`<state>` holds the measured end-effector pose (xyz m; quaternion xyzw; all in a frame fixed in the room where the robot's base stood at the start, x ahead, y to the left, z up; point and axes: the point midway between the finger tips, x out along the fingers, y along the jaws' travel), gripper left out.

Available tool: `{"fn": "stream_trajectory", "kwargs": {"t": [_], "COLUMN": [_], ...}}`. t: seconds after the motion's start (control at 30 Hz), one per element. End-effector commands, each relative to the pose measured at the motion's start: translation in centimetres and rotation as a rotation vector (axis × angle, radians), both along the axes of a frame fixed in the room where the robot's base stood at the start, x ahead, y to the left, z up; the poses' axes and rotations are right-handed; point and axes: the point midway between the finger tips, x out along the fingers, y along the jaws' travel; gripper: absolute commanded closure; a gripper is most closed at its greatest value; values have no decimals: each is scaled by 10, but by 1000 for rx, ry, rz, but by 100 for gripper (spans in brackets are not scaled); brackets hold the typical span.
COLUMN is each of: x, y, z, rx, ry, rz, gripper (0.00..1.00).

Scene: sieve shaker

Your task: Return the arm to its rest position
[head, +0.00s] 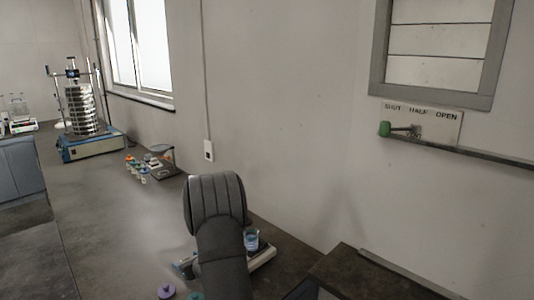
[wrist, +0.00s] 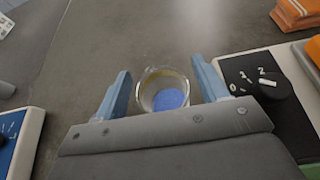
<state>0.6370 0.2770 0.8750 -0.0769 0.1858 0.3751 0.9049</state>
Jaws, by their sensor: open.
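In the wrist view my gripper (wrist: 161,68) shows two blue fingers spread apart. A clear beaker (wrist: 163,78) with blue contents appears between the fingers, with gaps on both sides. I cannot tell its exact distance from them. In the head view a beaker with blue contents (head: 251,240) stands just right of my dark arm, beside or on a pale device (head: 263,258).
A sieve stack (head: 81,110) stands on a blue-fronted shaker (head: 92,147) at the far left. Small colourful-capped containers (head: 138,169) stand mid-bench. A green-knobbed lever (head: 385,129) is on the right wall. A dial device (wrist: 265,86) and orange stack (wrist: 296,14) lie right.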

Motion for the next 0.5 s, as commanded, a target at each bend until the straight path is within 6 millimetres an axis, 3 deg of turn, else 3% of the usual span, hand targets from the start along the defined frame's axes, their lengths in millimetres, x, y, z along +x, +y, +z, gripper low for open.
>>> {"fn": "stream_trajectory", "kwargs": {"t": [0.5], "x": [-11], "y": [-92], "z": [56], "rx": [1], "ry": [-3], "rz": [-4], "gripper": [34]}}
